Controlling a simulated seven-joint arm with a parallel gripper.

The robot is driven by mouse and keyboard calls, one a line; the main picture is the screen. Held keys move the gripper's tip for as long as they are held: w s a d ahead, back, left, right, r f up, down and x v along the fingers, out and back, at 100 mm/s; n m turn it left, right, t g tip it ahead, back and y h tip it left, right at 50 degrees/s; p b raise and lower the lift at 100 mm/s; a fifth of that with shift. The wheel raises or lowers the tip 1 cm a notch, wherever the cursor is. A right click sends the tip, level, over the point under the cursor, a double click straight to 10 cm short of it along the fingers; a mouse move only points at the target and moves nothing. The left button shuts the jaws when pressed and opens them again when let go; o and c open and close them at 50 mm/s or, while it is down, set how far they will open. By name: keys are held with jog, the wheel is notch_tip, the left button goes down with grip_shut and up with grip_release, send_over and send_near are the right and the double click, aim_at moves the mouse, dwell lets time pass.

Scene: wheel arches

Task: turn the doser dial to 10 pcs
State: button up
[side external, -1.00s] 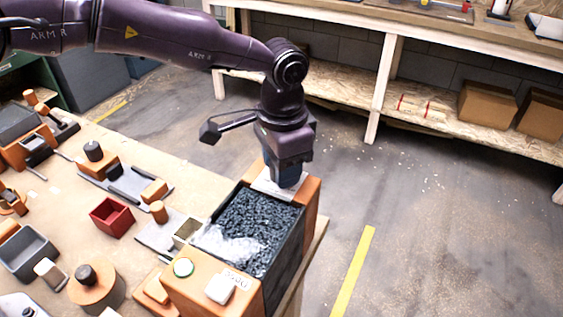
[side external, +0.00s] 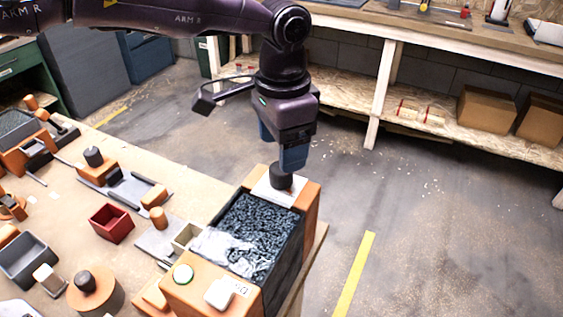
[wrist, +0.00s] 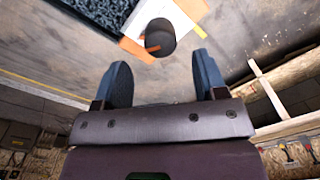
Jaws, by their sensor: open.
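The doser (side external: 312,212) is an orange and dark box filled with dark granules, at the right end of the table. Its dial is a dark round knob (side external: 281,176) on a white plate (side external: 268,192) at the far end. In the wrist view the knob (wrist: 160,38) stands beyond the fingertips, with an orange pointer mark beside it. The marks on the plate are too small to read. My gripper (side external: 288,168) is just above the knob. In the wrist view its two blue fingers (wrist: 160,62) are apart with nothing between them.
A red box (side external: 112,223), a grey tray (side external: 28,260) and several small fixtures stand on the table to the left. Open floor lies to the right.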

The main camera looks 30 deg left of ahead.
notch_tip(320, 180, up, 7)
jog(key=shift+r, duration=0.15)
jog(key=shift+d, duration=0.1)
dwell(0.4)
jog(key=shift+s+d+f, duration=0.1)
jog(key=shift+s+f, duration=0.05)
jog(key=shift+f, duration=0.5)
jog(key=shift+s+f, duration=0.15)
jog(key=shift+f, duration=0.45)
jog(key=s+a+r+n+t, duration=0.2)
jog(key=s+a+r+n, duration=0.1)
jog(key=s+a, duration=1)
jog(key=s+a+r+n+t, duration=0.3)
jog(key=s+a+r+n, duration=0.1)
jog(key=s+a, duration=0.8)
jog(key=shift+s+a+n, duration=0.3)
jog(key=shift+s+a, duration=0.05)
jog(key=shift+a, duration=1.45)
